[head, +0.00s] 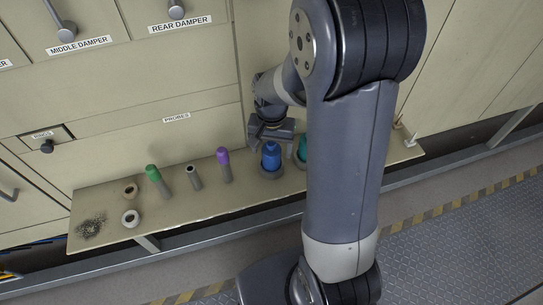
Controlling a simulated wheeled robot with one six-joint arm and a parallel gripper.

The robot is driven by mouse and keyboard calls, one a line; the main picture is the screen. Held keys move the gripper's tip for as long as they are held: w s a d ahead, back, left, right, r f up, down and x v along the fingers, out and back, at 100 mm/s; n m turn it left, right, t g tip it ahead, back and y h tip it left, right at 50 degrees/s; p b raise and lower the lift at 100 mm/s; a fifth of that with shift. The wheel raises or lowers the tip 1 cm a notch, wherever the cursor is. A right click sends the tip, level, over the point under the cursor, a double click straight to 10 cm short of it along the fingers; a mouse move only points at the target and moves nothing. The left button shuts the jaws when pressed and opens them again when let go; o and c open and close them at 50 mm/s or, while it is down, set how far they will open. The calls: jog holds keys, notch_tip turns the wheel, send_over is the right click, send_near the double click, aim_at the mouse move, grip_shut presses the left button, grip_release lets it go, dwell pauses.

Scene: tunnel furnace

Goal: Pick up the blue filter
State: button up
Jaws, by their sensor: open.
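The blue filter (271,157) stands upright in a grey round base on the narrow shelf (205,204), right of the middle. My gripper (271,143) is just above and behind it, at the end of my arm. The jaws are open, and their tips are partly hard to make out against the filter's top. I cannot tell whether they touch the filter. A teal piece (302,149) stands close to the right of the blue filter and is partly hidden by my arm.
On the shelf stand a purple-topped probe (223,163), a grey tube (193,177) and a green-topped probe (156,180). The furnace panel (90,160) rises behind. Diamond-plate floor (455,235) lies in front.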

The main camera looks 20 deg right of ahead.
jog(key=shift+f, duration=1.1)
jog(key=shift+c, duration=0.2)
jog(key=c, duration=1.1)
